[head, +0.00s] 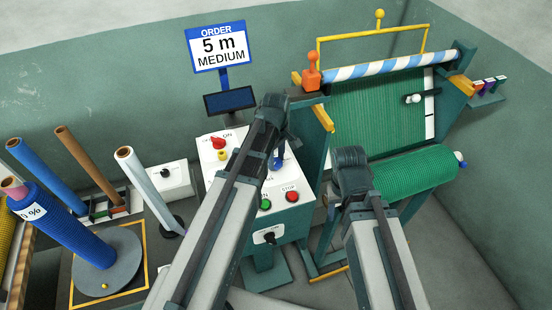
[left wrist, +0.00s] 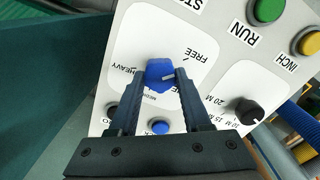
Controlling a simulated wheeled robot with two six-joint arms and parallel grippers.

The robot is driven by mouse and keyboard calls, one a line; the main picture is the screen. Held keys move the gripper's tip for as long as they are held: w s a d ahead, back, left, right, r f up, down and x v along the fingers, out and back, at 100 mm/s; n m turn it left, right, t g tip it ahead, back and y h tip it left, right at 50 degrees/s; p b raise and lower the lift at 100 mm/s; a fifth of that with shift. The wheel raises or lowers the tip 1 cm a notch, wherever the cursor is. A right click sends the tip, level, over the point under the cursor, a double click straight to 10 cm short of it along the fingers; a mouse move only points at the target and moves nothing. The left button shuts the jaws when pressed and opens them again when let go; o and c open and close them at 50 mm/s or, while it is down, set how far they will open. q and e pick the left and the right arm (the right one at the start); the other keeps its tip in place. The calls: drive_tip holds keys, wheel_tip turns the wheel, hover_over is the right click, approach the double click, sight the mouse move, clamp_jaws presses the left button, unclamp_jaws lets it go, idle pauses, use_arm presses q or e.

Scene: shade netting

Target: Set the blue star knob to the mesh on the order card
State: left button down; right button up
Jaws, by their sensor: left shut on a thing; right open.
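The order card (head: 218,47) reads "ORDER 5 m MEDIUM" in the head view. The blue star knob (left wrist: 158,72) is on the white control panel (head: 214,154). Its dial shows HEAVY on the left, MEDIUM below and FREE at the upper right in the left wrist view. The knob's white pointer line points right, towards one finger; what label lies there is hidden. My left gripper (left wrist: 160,82) is shut on the knob, one finger on each side. In the head view my left arm partly covers the panel. My right gripper (head: 350,165) is open, right of the panel, its fingertips not clearly visible.
Green RUN (left wrist: 268,10) and yellow INCH buttons, a black length knob (left wrist: 243,110) and a small blue button (left wrist: 160,127) are near the blue knob. A red stop button (head: 292,196) is on the panel.

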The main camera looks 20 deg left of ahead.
use_arm(q)
drive_tip(key=shift+m, duration=0.3)
drive_tip(key=m, duration=0.6)
drive_tip(key=shift+m, duration=0.3)
drive_tip(key=m, duration=1.2)
drive_tip(key=shift+m, duration=0.4)
drive_tip(key=m, duration=0.6)
drive_tip(key=shift+m, duration=0.3)
drive_tip(key=shift+c, duration=1.8)
unclamp_jaws()
